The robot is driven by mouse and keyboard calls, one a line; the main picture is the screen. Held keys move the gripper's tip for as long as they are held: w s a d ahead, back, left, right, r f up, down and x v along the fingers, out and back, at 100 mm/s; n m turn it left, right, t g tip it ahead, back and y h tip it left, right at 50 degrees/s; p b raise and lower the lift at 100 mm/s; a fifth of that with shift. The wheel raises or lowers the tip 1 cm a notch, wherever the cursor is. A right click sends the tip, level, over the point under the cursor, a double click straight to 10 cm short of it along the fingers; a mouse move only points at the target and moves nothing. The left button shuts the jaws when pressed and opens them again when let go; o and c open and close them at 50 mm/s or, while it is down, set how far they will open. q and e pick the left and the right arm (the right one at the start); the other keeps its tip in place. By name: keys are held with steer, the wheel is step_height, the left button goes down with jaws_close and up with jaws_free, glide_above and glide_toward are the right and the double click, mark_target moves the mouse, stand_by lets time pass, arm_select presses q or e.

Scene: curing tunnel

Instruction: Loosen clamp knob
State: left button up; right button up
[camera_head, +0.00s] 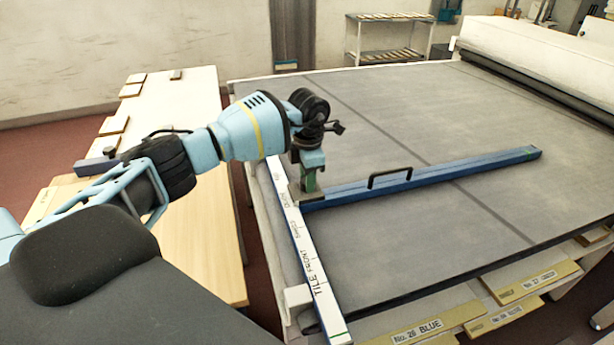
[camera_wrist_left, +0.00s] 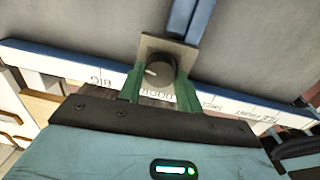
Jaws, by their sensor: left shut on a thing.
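The clamp knob (camera_wrist_left: 159,72) is a dark round knob with a pale mark, on a grey-beige clamp plate (camera_wrist_left: 168,46) in the left wrist view. The plate sits where the blue bar (camera_head: 440,174) meets the white labelled rail (camera_head: 307,250). My left gripper (camera_wrist_left: 160,88) has green fingers, one on each side of the knob, and is shut on it. In the head view my left gripper (camera_head: 309,180) reaches down onto the clamp at the bar's near end and hides the knob. My right gripper is not in view.
A black handle (camera_head: 390,177) stands up on the blue bar. The grey table surface (camera_head: 420,110) around it is mostly clear. A wooden bench (camera_head: 200,235) with small blocks is at left. Labelled yellow boards (camera_head: 420,328) line the front edge.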

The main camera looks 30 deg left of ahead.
arm_select(q)
steer(key=o, duration=1)
steer(key=shift+s+d+r, duration=0.1)
steer(key=shift+r, duration=1.85)
steer(key=shift+s+d+r, duration=0.1)
steer(key=shift+r, duration=1.85)
